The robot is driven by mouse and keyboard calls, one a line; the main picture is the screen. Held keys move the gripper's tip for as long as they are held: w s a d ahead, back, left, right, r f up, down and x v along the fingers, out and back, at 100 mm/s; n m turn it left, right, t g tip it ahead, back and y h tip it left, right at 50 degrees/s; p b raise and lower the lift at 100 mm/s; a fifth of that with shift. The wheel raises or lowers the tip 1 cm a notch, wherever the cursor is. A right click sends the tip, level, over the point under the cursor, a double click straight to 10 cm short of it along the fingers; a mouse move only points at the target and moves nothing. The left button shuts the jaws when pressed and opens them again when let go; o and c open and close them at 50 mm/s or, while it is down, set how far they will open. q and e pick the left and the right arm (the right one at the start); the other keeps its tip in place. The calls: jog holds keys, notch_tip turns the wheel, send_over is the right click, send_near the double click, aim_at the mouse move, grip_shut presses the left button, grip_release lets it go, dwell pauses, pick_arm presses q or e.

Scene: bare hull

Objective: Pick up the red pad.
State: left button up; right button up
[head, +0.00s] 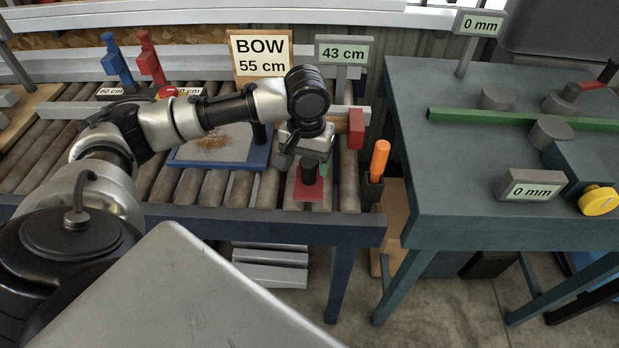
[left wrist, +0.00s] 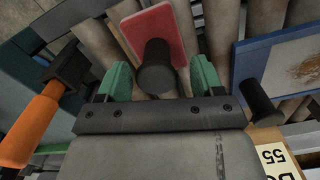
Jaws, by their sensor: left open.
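My right gripper is not in view.
A blue-framed tray (head: 259,155) with a rust patch lies left of the pad. An orange-handled tool (head: 379,160) stands in a dark holder to the right. A red block (head: 356,128) sits close behind. A teal table (head: 440,180) stands farther right.

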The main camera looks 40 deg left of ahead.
aim_at(309, 172)
pick_arm(q)
notch_tip(309, 172, down, 4)
jog(key=shift+w+d+r, duration=0.15)
jog(key=c, duration=1)
jog(key=shift+r, duration=0.15)
notch_tip(309, 172, up, 4)
jog(key=shift+r, duration=0.1)
jog(key=s+d+r, duration=0.4)
jog(key=s+d, duration=0.1)
jog(key=s+d+r+p, duration=0.1)
jog(key=s+d+r, duration=0.1)
jog(key=s+d, duration=0.1)
jog(key=shift+s+d+r, duration=0.1)
jog(key=shift+d+r, duration=0.1)
jog(key=shift+r, duration=0.1)
